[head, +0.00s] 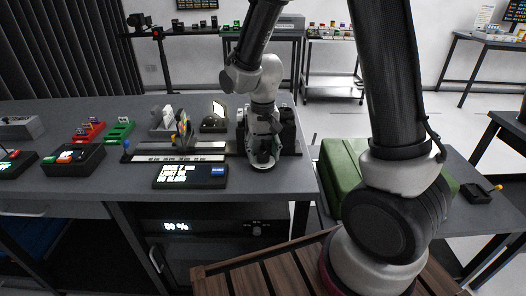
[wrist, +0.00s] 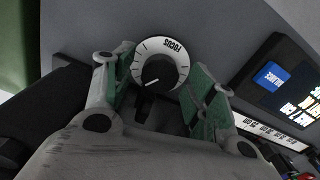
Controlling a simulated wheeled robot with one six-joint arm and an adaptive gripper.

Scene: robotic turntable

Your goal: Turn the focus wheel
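The focus wheel (wrist: 160,70) shows in the wrist view as a black knob with a white pointer line, on a round white dial with tick marks and the word FOCUS. My gripper (wrist: 163,88) is open, with one green-padded finger on each side of the dial. The knob lies between the fingers, and a gap shows on both sides of it. I cannot tell how far the fingertips are above the dial. In the head view my gripper (head: 263,156) points down at the right end of the grey bench, and it hides the wheel there.
A black panel with a lit screen (head: 190,175) stands left of my gripper, and its blue button shows in the wrist view (wrist: 270,75). A strip (head: 180,158) lies behind it. Red and green trays (head: 88,132) sit further left. A green box (head: 340,168) stands to the right.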

